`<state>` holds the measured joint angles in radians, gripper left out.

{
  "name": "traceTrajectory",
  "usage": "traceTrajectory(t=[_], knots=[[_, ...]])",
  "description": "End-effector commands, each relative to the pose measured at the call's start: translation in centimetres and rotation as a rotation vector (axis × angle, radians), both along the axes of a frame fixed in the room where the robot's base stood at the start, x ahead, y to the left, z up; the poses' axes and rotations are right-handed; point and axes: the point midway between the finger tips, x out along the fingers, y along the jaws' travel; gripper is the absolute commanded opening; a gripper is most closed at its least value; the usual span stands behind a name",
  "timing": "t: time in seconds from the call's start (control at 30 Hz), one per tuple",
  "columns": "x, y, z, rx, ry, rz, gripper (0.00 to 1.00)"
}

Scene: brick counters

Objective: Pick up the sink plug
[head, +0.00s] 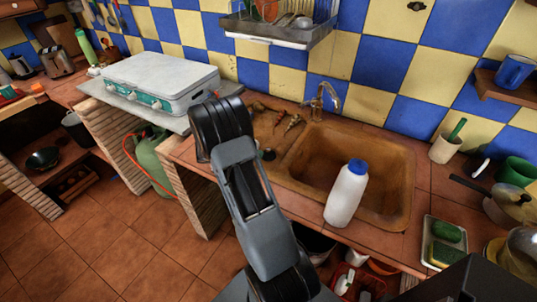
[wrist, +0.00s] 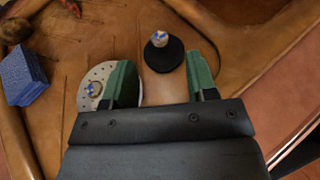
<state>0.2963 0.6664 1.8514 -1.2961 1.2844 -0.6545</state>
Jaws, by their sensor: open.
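The sink plug (wrist: 163,55), a black round stopper with a small shiny knob on top, sits on the brown surface at the top middle of the wrist view. A small dark disc beside my arm in the head view looks like the same plug (head: 268,154). My gripper (wrist: 158,64) is open, with its two green fingers pointing toward the plug. The plug lies between the lines of the fingers, around and just beyond their tips. I cannot tell whether they touch it. In the head view my gripper is hidden behind my arm.
A pale perforated disc (wrist: 92,82) lies partly under the left finger. A blue block (wrist: 22,73) lies farther left. The brown sink basin (head: 310,160), tap (head: 325,98) and a white bottle with a blue cap (head: 347,193) stand to the right of my arm.

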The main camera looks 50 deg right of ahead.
Motion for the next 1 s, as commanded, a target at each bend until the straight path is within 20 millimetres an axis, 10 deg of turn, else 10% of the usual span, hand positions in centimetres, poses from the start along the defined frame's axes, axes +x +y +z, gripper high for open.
traceTrajectory(t=[1.0], knots=[[-2.1, -5.9, -2.4, 0.002, -0.002, 0.000, 0.49]])
